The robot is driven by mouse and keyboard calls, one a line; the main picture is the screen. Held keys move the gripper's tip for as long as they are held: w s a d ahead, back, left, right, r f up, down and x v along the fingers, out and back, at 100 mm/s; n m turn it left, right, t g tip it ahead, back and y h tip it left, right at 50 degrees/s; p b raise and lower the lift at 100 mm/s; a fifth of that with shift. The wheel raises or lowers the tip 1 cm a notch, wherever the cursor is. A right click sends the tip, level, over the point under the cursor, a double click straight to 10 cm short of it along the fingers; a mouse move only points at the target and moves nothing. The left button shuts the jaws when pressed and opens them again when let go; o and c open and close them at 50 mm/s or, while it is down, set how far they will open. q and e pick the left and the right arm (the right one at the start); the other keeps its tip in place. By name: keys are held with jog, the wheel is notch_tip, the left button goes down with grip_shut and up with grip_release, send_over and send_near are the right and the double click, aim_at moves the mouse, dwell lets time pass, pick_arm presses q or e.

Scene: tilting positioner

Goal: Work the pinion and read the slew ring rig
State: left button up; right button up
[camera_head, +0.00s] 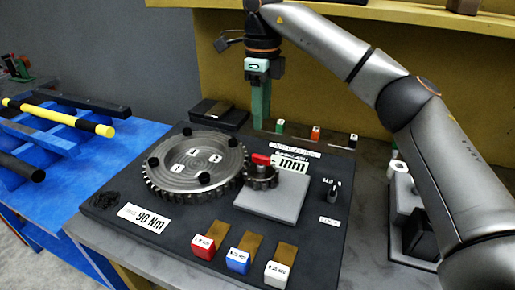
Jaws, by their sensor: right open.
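The slew ring, a large grey toothed gear (172,177) with several black bolts, lies flat on the dark base plate (178,240). The small pinion (261,181) sits at its right, against its teeth, above a grey block (272,204). A red handle piece (261,159) is on top of the pinion. A white card reading "mm" (291,163) is behind it. My right gripper (260,119) points down behind the pinion, clear of it; its greenish fingers overlap from this side, and it is open with nothing seen in it. My left gripper is out of view.
Red (203,247), blue (237,261) and white (277,274) labelled blocks line the front edge beside brown pads. A "90 Nm" plate (143,218) is front left. A blue table (115,155) with a yellow-black bar stands left.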

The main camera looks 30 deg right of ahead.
aim_at(262, 156)
notch_tip(262, 156, down, 11)
jog(key=shift+r+b, duration=0.1)
jog(key=shift+b, duration=0.2)
jog(key=shift+c, duration=0.3)
grip_shut()
